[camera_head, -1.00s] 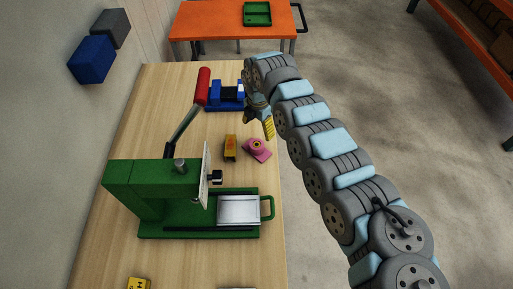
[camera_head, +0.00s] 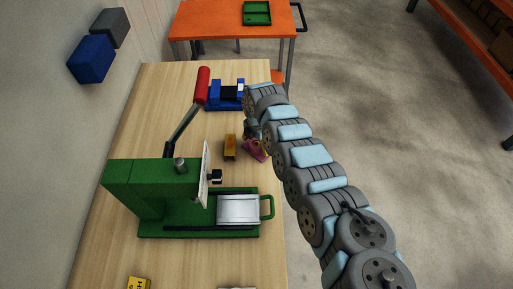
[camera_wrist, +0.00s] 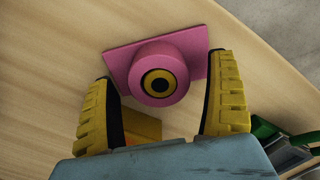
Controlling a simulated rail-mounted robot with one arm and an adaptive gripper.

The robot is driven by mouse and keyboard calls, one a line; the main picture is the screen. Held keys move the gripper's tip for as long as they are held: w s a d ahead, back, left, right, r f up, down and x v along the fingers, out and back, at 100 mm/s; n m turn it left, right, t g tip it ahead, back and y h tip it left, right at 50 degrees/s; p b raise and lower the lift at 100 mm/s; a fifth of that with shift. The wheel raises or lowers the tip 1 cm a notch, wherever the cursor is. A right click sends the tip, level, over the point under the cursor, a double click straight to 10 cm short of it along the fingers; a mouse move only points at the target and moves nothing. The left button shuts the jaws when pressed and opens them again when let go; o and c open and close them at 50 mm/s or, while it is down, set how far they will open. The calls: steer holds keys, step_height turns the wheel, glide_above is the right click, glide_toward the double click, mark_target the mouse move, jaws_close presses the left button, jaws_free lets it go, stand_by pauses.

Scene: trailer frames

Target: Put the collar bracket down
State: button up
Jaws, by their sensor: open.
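The collar bracket, a pink square plate with a round collar around a yellow and black centre, lies on the wooden table (camera_head: 125,110). In the wrist view the collar bracket (camera_wrist: 158,72) sits between and just beyond my fingertips. In the head view the collar bracket (camera_head: 252,151) is partly hidden by my arm. My gripper (camera_wrist: 168,80) is open, with one yellow finger on each side of the collar; contact cannot be told. In the head view my gripper is mostly hidden behind my arm.
A yellow-orange block (camera_head: 230,148) stands just left of the bracket. A green press (camera_head: 150,190) with a red-handled lever (camera_head: 203,86) takes up the near left. A blue vise-like fixture (camera_head: 224,95) stands farther back. An orange table (camera_head: 215,20) is beyond.

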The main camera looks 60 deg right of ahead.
steer(key=shift+f, duration=0.2)
steer(key=shift+c, duration=0.4)
steer(key=c, duration=1.3)
steer(key=shift+o, duration=0.2)
steer(key=shift+r, duration=0.2)
